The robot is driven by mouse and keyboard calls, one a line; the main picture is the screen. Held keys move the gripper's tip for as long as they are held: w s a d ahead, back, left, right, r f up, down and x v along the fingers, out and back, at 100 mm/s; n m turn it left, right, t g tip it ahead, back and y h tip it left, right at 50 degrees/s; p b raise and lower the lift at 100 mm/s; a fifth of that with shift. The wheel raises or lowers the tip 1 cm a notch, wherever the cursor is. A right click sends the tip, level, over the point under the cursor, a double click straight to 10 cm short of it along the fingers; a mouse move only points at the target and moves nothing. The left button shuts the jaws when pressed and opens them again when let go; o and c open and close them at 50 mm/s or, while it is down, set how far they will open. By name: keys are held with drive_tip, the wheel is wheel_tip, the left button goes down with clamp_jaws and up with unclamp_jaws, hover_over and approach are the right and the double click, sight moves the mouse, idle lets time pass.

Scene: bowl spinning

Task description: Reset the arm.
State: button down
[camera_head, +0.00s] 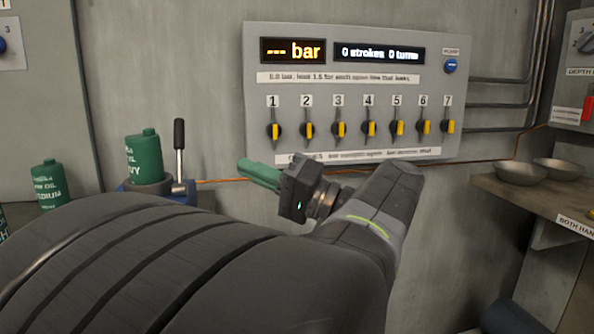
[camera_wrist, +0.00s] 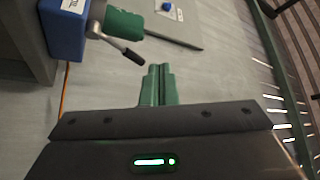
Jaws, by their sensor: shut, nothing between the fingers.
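My gripper (camera_head: 258,174) is in the middle of the head view, in front of the wall and below the valve panel. Its green fingers point left. In the wrist view my gripper (camera_wrist: 158,70) shows its two green fingers side by side, closed together with nothing between them. My arm fills the lower part of the head view and bends up to the wrist at the centre right. The fingers appear apart from everything around them.
A panel (camera_head: 460,30) with several yellow-handled valves hangs on the wall. A blue pump (camera_wrist: 66,38) with a lever and a green bottle (camera_head: 147,157) stand at left. Another green bottle (camera_head: 49,184) is further left. Two metal bowls (camera_head: 521,174) (camera_head: 560,171) sit on a shelf (camera_head: 545,200) at right.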

idle(0.3)
drive_tip(key=b+x, duration=0.1)
drive_tip(key=x, duration=0.9)
drive_tip(key=shift+b, duration=0.3)
idle(0.3)
